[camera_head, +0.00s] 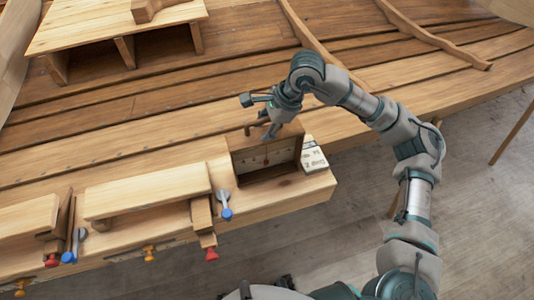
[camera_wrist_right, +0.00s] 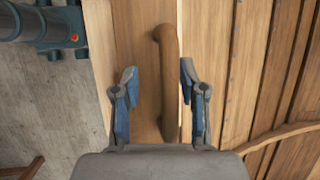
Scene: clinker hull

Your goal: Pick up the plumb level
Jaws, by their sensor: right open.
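What I take to be the plumb level is a brown wooden, box-like piece (camera_head: 265,158) standing upright near the right end of the bench, with small marks on its front face. A rounded brown handle is on its top side. In the right wrist view this handle (camera_wrist_right: 168,80) runs lengthwise between the fingers. My right gripper (camera_head: 268,128) is open just above the piece, its fingers apart on either side of the handle. In the right wrist view the gripper (camera_wrist_right: 158,80) shows a gap beside the handle on both sides. My left gripper is not in view.
A pale printed block (camera_head: 313,156) stands right beside the piece. A clamped plank (camera_head: 148,192) and a blue-ended clamp (camera_head: 225,204) lie to the left. The planked hull (camera_head: 180,100) rises behind. The floor (camera_head: 480,210) is open at right.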

